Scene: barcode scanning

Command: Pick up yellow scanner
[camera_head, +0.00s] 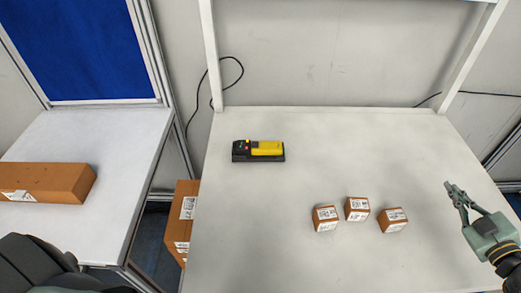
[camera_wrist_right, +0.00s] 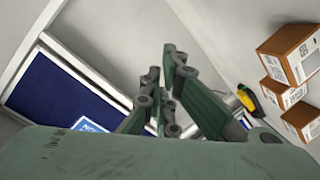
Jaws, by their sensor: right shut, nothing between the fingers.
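The yellow and black scanner (camera_head: 267,149) lies on the white table, left of its middle and toward the back, in the head view. It also shows small in the right wrist view (camera_wrist_right: 246,98), right of the fingers. My right gripper (camera_head: 453,188) is over the right side of the table, far to the right of the scanner. It is shut and empty, and its fingers also show in the right wrist view (camera_wrist_right: 162,75). My left gripper is not in view.
Three small brown boxes with labels (camera_head: 326,218) (camera_head: 357,209) (camera_head: 393,220) sit on the white table (camera_head: 260,240) between the scanner and my right gripper. A long brown box (camera_head: 45,181) lies on the side table (camera_head: 115,150). Another carton (camera_head: 184,215) stands in the gap.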

